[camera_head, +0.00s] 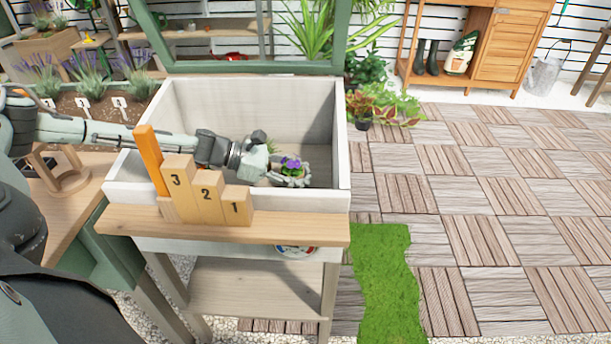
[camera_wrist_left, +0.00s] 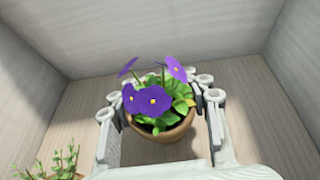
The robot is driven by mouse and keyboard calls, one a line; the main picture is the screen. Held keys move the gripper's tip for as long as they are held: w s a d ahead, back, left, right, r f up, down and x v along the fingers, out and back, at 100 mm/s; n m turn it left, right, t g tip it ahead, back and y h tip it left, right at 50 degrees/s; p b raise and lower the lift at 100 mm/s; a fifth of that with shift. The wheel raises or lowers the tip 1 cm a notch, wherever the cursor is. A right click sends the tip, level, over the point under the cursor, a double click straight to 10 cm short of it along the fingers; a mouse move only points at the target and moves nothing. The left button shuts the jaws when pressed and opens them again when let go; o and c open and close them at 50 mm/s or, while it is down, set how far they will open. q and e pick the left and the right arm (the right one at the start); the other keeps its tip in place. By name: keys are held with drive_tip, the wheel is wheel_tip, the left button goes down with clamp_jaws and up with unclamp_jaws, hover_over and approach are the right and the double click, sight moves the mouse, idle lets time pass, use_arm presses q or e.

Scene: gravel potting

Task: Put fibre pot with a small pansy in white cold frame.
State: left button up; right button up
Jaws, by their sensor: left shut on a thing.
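The white cold frame (camera_head: 341,150) is an open box on a wooden stand, with its lid raised at the back. My left gripper (camera_head: 293,176) reaches into it from the left, low inside near the right wall. It is shut on the fibre pot with a small pansy (camera_wrist_left: 165,134), with purple flowers and green leaves. The pansy also shows in the head view (camera_head: 292,165). The pot is upright between the fingers; whether its base touches the floor of the frame cannot be told. My right gripper is not in view.
Another green plant (camera_wrist_left: 50,162) is inside the frame at the lower left of the wrist view, and its tip shows behind my gripper in the head view. Numbered wooden steps (camera_head: 205,195) and an orange block (camera_head: 151,158) stand on the front ledge (camera_head: 225,226).

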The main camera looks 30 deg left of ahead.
sight(286, 170)
use_arm(q)
drive_tip(key=o, duration=1.1)
drive_tip(key=shift+o, duration=1.5)
drive_tip(key=shift+r+p, duration=0.2)
drive_tip(key=shift+p, duration=0.1)
drive_tip(key=shift+s+a, duration=0.3)
drive_tip(key=shift+a, duration=0.2)
drive_tip(key=b+v, duration=0.1)
drive_tip(key=v, duration=0.4)
drive_tip(key=shift+s+a+r+b, duration=0.1)
drive_tip(key=shift+s+a+b, duration=0.05)
drive_tip(key=shift+b, duration=0.15)
drive_tip(key=shift+s+a+r, duration=0.25)
drive_tip(key=shift+a+r, duration=0.05)
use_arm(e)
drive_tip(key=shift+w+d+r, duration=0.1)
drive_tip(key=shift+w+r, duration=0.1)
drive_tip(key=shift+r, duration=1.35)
